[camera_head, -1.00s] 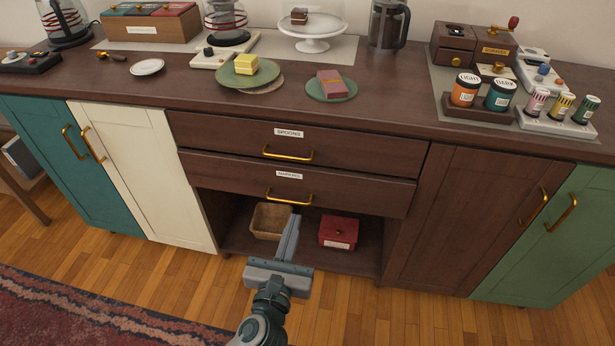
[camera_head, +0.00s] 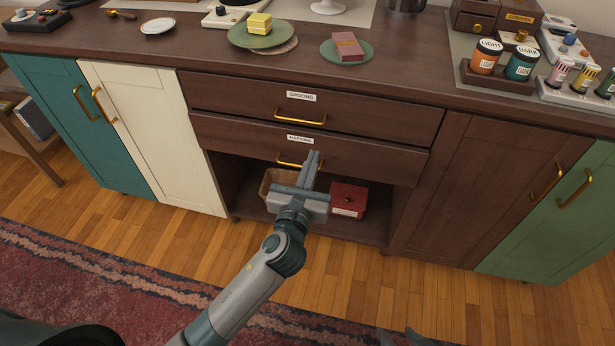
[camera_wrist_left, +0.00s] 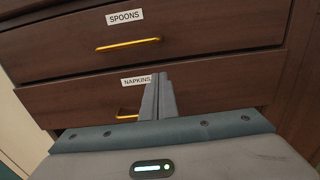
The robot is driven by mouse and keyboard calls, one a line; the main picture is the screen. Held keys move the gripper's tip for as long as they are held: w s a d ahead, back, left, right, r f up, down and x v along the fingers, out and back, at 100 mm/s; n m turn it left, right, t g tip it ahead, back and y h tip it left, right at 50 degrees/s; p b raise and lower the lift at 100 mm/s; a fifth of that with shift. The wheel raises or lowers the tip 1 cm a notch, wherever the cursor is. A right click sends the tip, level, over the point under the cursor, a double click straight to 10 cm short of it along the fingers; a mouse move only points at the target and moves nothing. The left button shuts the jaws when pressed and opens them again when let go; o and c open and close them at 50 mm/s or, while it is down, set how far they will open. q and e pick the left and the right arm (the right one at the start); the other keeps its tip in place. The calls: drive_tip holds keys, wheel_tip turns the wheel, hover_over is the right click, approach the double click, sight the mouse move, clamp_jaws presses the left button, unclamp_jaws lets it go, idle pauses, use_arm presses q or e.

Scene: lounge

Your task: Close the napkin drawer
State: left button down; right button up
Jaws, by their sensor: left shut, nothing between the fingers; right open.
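The napkin drawer (camera_head: 375,160) is the lower of two dark wood drawers, with a "NAPKINS" label and a gold handle (camera_head: 290,162). Its front looks nearly in line with the drawer above; I cannot tell whether it stands out slightly. The drawer also shows in the left wrist view (camera_wrist_left: 220,88). My left gripper (camera_head: 313,157) is shut and empty, its fingers pointing at the drawer front just right of the handle's middle. They hide part of the handle, and contact is unclear. Tips of my right gripper (camera_head: 408,337) show at the bottom edge, far from the drawer.
The spoons drawer (camera_head: 385,118) above looks shut. Below is an open shelf with a tan basket (camera_head: 268,184) and a red box (camera_head: 349,197). Cabinet doors flank the drawers. The countertop (camera_head: 420,75) holds plates and jars. The wooden floor in front is clear, with a rug nearer me.

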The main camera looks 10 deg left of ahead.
sight(318, 138)
use_arm(q)
drive_tip(key=w, duration=0.4)
drive_tip(key=shift+w+d+b, duration=0.1)
drive_tip(key=shift+w+b, duration=0.2)
drive_tip(key=shift+w, duration=0.35)
use_arm(e)
drive_tip(key=shift+s+a+t, duration=0.1)
drive_tip(key=shift+a+t, duration=0.2)
drive_tip(key=shift+a, duration=0.05)
drive_tip(key=shift+r, duration=0.1)
use_arm(q)
drive_tip(key=shift+w+r, duration=0.1)
drive_tip(key=shift+w, duration=0.05)
drive_tip(key=shift+w+r+p, duration=0.1)
drive_tip(key=shift+w+p, duration=0.65)
drive_tip(key=shift+w, duration=0.2)
drive_tip(key=shift+r, duration=0.1)
use_arm(e)
drive_tip(key=shift+s+d+f+g, duration=0.2)
drive_tip(key=shift+s+d+g, duration=0.25)
drive_tip(key=shift+d, duration=0.3)
